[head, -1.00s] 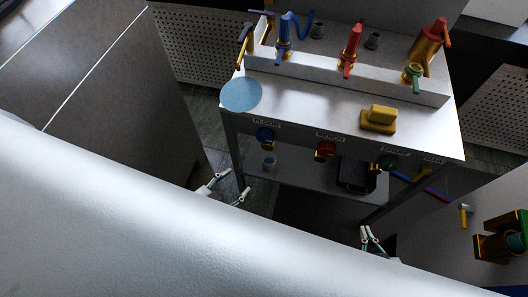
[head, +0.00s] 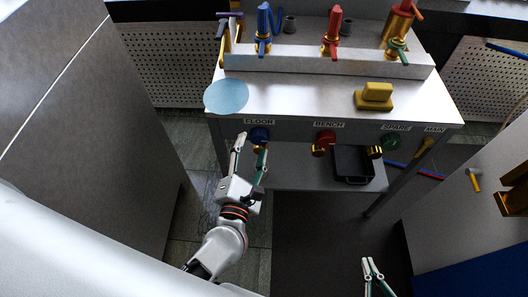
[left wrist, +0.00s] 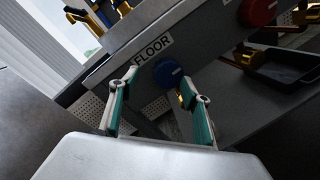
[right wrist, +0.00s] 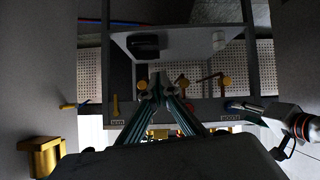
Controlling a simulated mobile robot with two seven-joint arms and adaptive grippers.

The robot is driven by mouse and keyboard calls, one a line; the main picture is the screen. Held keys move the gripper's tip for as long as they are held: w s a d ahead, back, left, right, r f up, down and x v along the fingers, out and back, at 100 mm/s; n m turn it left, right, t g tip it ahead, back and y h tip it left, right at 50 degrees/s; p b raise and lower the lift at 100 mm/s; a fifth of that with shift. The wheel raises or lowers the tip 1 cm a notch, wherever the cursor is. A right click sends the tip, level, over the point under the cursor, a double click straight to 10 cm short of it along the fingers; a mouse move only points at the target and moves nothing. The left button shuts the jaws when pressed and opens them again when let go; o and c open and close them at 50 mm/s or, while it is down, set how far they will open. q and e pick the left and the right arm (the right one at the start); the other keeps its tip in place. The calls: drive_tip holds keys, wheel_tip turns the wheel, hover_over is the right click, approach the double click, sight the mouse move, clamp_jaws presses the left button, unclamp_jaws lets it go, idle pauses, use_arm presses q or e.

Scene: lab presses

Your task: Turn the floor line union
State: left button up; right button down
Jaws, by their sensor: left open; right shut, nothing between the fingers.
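The blue knob (head: 260,134) sits on the table's front face under the FLOOR label (head: 259,121), with a brass fitting just below it. My left gripper (head: 251,148) is open in front of it, its fingers on either side of the fitting, not visibly closed on anything. In the left wrist view the blue knob (left wrist: 168,72) shows between the open fingers, and a brass part (left wrist: 182,98) is partly hidden behind the right finger. My right gripper (head: 371,264) is shut and empty, low and well in front of the table.
A red BENCH knob (head: 325,138), a green SPARE knob (head: 391,142) and a brass MAIN handle (head: 425,146) line the same face. A black tray (head: 353,163) rests on the lower shelf. A yellow block (head: 376,97) and blue disc (head: 226,96) lie on top.

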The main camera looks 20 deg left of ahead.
sight(260, 149)
use_arm(q)
wheel_tip(260, 149, down, 10)
drive_tip(key=w+d+r+n+g+y+b, duration=0.15)
drive_tip(key=n+g, duration=0.25)
drive_tip(key=n, duration=0.6)
drive_tip(key=shift+n, duration=0.4)
drive_tip(key=x, duration=0.2)
drive_tip(key=f+b+x, duration=0.1)
drive_tip(key=x, duration=0.2)
drive_tip(key=b+x, duration=0.1)
drive_tip(key=x, duration=0.2)
drive_tip(key=shift+a+f, duration=0.1)
drive_tip(key=shift+f, duration=0.15)
use_arm(e)
drive_tip(key=shift+w+a+f+y, duration=0.1)
drive_tip(key=shift+a+y, duration=0.05)
drive_tip(key=shift+a, duration=0.35)
drive_tip(key=shift+w+a+f+y, duration=0.1)
drive_tip(key=shift+a+y, duration=0.05)
drive_tip(key=shift+a, duration=0.3)
use_arm(q)
drive_tip(key=c, duration=1.1)
